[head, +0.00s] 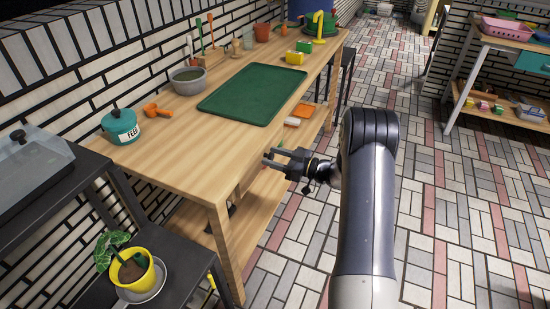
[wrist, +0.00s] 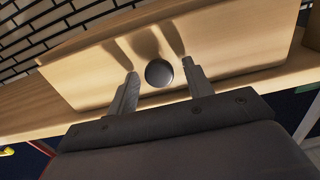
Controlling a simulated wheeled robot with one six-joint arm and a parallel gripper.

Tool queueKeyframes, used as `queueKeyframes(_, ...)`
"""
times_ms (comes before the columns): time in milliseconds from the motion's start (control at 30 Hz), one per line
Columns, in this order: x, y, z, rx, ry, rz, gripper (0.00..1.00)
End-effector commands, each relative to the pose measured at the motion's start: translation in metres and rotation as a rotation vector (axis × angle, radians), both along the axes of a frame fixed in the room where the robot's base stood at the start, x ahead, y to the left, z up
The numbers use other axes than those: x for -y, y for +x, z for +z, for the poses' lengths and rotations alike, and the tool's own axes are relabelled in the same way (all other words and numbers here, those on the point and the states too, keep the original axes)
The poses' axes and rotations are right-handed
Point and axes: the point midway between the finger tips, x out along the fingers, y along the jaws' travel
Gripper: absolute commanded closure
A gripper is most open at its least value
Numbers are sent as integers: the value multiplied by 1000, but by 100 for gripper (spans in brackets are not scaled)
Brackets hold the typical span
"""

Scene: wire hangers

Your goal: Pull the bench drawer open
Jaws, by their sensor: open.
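In the wrist view a wooden drawer front (wrist: 240,42) fills the upper middle, with a dark round knob (wrist: 159,73) on it. My gripper (wrist: 160,78) is open, with one finger on each side of the knob and a visible gap on both sides. In the head view my gripper (head: 279,160) is at the front edge of the wooden bench (head: 165,165). The knob is not visible there, and the drawer is mostly hidden under the bench top. I cannot tell whether the drawer stands out from the bench.
On the bench lie a green mat (head: 253,94), a grey bowl (head: 187,81), a teal feed tin (head: 120,126) and an orange tool (head: 156,110). A yellow plant pot (head: 133,275) stands on a dark stand at the left. Tiled floor (head: 460,200) is clear right of my arm.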

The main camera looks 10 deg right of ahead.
Motion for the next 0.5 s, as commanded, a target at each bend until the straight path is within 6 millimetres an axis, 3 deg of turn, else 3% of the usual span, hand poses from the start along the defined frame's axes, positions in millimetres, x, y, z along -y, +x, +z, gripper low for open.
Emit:
queueKeyframes(233, 0, 0, 0, 0, 0, 0, 52)
queueKeyframes(500, 0, 0, 0, 0, 0, 0, 74)
